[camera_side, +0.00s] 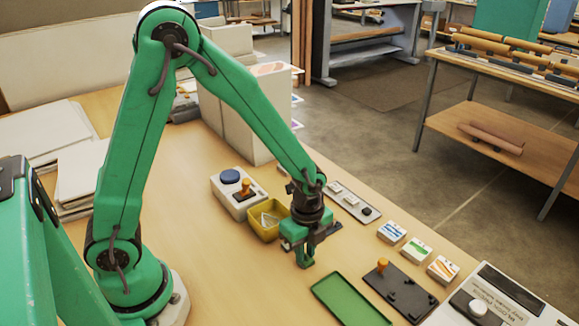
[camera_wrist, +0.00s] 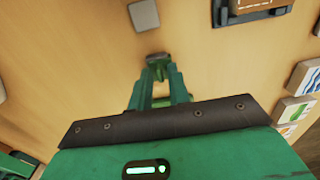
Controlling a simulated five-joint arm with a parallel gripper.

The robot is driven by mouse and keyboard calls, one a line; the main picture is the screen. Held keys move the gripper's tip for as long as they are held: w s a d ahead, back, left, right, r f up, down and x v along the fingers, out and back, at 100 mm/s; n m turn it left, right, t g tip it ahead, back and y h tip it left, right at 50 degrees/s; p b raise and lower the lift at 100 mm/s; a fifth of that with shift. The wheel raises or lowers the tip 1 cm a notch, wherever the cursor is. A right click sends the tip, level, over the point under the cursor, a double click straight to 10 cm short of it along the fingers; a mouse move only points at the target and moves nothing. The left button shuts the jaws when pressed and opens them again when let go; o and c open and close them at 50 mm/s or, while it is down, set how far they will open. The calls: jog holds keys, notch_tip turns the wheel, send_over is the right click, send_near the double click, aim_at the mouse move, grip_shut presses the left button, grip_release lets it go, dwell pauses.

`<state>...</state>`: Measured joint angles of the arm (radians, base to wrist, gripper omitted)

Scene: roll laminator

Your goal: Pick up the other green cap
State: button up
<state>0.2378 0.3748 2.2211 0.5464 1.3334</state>
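My gripper shows in the side view (camera_side: 304,262), pointing down a little above the wooden table between the yellow bin and the green tray. In the wrist view its fingers (camera_wrist: 158,61) run together at their dark tips, with no gap visible. Nothing shows held between them. I cannot make out any green cap in either view. Part of the bin's inside is hidden.
A white control box (camera_side: 225,197) with a blue knob and an orange handle stands beyond the bin. A green tray (camera_side: 345,299), a dark plate (camera_side: 404,296) with an orange peg, several picture tiles (camera_side: 416,249) and a grey-white device (camera_side: 497,299) lie to the right.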

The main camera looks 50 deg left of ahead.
grip_shut()
jog(key=shift+r, duration=0.15)
jog(key=shift+r, duration=1.9)
